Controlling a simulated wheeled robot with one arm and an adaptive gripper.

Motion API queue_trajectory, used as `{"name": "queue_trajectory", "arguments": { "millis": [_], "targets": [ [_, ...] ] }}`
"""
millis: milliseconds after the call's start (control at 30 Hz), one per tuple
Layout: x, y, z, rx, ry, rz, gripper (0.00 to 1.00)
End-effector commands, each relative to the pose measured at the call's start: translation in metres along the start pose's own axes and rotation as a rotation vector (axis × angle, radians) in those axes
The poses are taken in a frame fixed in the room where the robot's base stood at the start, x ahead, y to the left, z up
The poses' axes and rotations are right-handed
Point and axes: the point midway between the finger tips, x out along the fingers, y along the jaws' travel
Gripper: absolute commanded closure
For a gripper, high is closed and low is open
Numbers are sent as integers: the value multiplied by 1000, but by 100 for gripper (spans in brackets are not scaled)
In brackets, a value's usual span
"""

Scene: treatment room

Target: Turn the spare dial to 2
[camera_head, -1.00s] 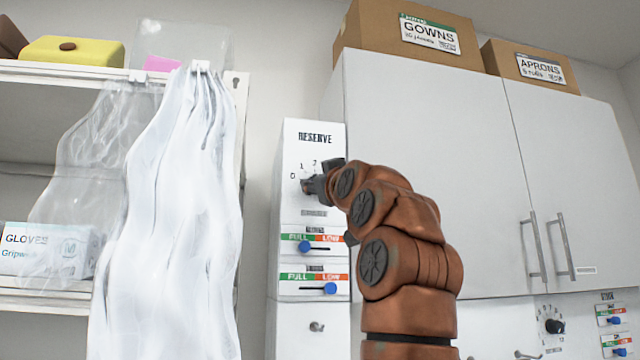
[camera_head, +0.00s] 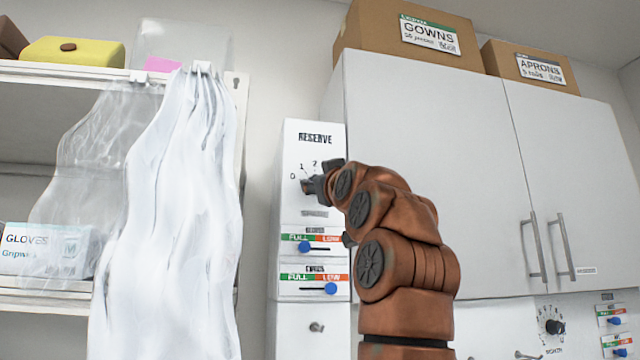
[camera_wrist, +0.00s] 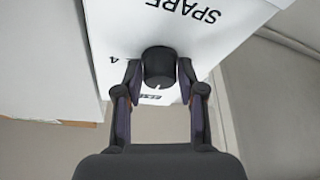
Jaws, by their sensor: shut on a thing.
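The spare dial (camera_wrist: 158,67) is a round black knob on a white panel (camera_head: 288,160). The wrist view shows the panel upside down, with the word SPARE by the dial and a 4 to its left. My gripper (camera_wrist: 160,76) is shut on the dial, one finger on each side. A pale mark on the knob points to the bottom of the wrist view, which is upward on the panel. The number there cannot be read. In the head view my gripper (camera_head: 311,186) covers most of the dial; 0, 1 and 2 show around it, under the heading RESERVE.
Two FULL/LOW sliders with blue knobs, the upper (camera_head: 305,247) and lower (camera_head: 331,288), sit below the dial. A white cabinet (camera_head: 430,170) stands close at right. Another dial (camera_head: 553,326) is at lower right.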

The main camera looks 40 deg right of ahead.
Motion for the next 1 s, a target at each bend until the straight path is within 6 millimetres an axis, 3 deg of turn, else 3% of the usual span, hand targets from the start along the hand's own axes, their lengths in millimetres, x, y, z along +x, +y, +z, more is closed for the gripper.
{"name": "queue_trajectory", "arguments": {
  "millis": [133,167,400,1000],
  "targets": [
    [0,0,-2,0,3,1,96],
    [0,0,-2,0,3,1,59],
    [0,0,-1,0,1,1,35],
    [-7,2,-2,2,1,1,35]
  ]
}}
